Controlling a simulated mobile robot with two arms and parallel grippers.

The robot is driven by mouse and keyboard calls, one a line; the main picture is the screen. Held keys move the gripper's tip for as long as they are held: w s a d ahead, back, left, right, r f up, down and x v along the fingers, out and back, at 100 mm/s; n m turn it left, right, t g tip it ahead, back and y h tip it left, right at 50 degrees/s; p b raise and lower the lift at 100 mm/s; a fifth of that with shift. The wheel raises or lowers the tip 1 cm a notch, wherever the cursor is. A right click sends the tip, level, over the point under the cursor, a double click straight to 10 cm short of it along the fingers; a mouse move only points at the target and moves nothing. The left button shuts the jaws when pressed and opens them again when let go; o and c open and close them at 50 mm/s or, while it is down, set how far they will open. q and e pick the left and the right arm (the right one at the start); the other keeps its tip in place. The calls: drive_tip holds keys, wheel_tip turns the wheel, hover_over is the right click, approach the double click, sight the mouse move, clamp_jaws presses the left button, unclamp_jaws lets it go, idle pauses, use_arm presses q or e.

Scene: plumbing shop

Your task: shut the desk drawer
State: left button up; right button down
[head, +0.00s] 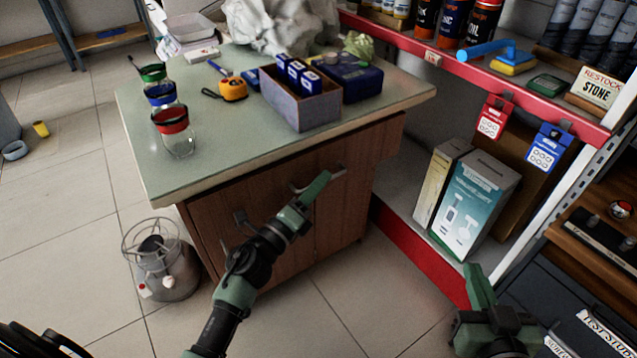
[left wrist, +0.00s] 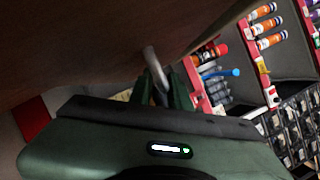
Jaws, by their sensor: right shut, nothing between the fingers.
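The desk (head: 210,150) has a grey-green top and a brown wooden front. Its drawer (head: 385,138) is at the upper right of the front and looks pulled out a little, standing proud of the body below. The drawer's metal handle (head: 340,170) also shows in the left wrist view (left wrist: 152,62). My left gripper (head: 322,180) is at this handle. In the left wrist view its fingers (left wrist: 165,92) lie close on both sides of the bar and look shut on it. My right gripper (head: 477,282) is shut and empty, low at the right, apart from the desk.
An open box (head: 308,112) with blue packs, jars (head: 178,140) and a tape measure (head: 233,89) stand on the desk. A wire-topped metal can (head: 165,265) is on the floor at left. A red-edged shelf (head: 455,65) and a carton (head: 475,200) stand at right.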

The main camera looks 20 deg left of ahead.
use_arm(q)
clamp_jaws()
idle(1.4)
